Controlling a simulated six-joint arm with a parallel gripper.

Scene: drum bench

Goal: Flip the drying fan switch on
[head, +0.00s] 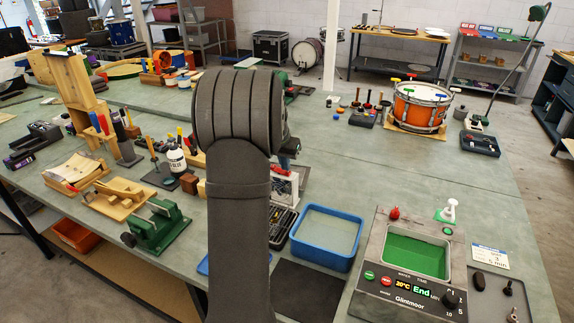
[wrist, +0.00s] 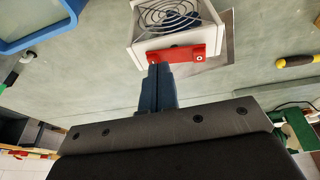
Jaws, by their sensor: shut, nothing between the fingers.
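The drying fan (wrist: 172,20) is a white box with a round wire grille, at the top middle of the wrist view. A red bar (wrist: 183,54) with small round fixings runs along its near side. My gripper (wrist: 160,68) is shut and empty, its blue-grey fingertips at or just short of the red bar's left half; I cannot tell if they touch. The switch is not clearly visible, and its position cannot be read. In the head view the fan (head: 300,178) is mostly hidden behind my arm.
A blue tub (head: 326,236) stands to the fan's right, with a green-basin machine (head: 416,256) beyond it. A white bottle (head: 177,161) and small wooden blocks are to the left. A yellow-handled tool (wrist: 296,61) lies on the bench. An orange drum (head: 418,106) stands at the back right.

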